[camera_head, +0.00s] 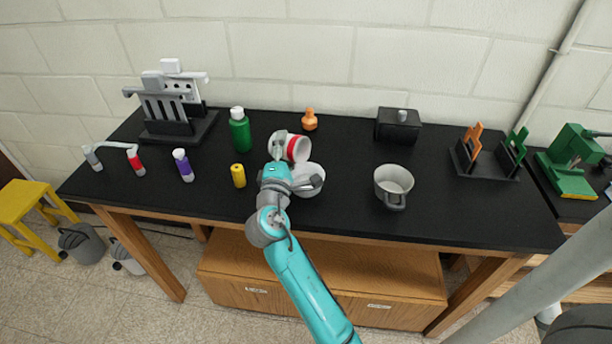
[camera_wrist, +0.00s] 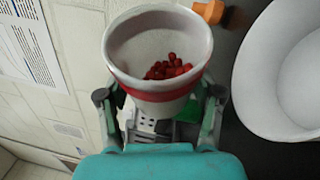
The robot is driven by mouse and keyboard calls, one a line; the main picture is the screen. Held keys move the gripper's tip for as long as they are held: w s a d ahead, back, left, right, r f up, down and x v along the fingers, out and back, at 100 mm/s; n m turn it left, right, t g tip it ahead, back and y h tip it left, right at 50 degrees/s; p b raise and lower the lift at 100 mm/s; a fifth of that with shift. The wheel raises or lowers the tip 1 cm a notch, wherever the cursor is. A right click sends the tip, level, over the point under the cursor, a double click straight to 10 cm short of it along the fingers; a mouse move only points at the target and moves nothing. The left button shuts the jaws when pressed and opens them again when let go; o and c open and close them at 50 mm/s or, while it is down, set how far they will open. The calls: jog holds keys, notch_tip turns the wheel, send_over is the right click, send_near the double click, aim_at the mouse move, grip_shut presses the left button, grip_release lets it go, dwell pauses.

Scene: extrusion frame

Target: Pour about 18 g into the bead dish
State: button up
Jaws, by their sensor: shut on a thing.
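My gripper (camera_head: 277,153) is shut on a white cup with a red band (camera_head: 298,149), held above the table. In the wrist view the cup (camera_wrist: 125,45) sits between the two fingers (camera_wrist: 160,108), with several red beads (camera_wrist: 170,68) gathered inside against its near wall. The cup looks tilted in the head view. A white dish (camera_head: 314,171), which looks like the bead dish, stands on the black table just below and beside the cup, partly hidden by my gripper. In the wrist view the visible inside of the dish (camera_wrist: 300,85) shows no beads.
A grey mug (camera_head: 393,182) stands to the right. A yellow bottle (camera_head: 238,175), a green bottle (camera_head: 240,132) and a purple bottle (camera_head: 183,165) stand left. An orange object (camera_head: 309,120) and a black box (camera_head: 398,127) are behind. The table between dish and mug is clear.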

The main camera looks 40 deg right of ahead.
jog(key=shift+s+d+r+m+h+p, duration=0.1)
jog(key=shift+s+r+m+h+p, duration=0.25)
jog(key=shift+m, duration=0.6)
jog(key=shift+s+r+m+h+p, duration=0.15)
jog(key=shift+r+m+h+p, duration=0.3)
jog(key=shift+m, duration=0.5)
dwell(3.2)
jog(key=shift+s+f+m+h, duration=0.2)
jog(key=shift+f+m+h, duration=0.2)
jog(key=shift+m, duration=0.3)
dwell(1.5)
jog(key=shift+w+r+n+y, duration=0.25)
jog(key=shift+r+n+y, duration=0.15)
jog(key=shift+n, duration=0.3)
jog(key=shift+w+f+n+y, duration=0.15)
jog(key=shift+f+n+y, duration=0.15)
jog(key=shift+n, duration=0.35)
jog(key=shift+w+f+n+y, duration=0.15)
jog(key=shift+f+n+y, duration=0.15)
jog(key=shift+n, duration=0.35)
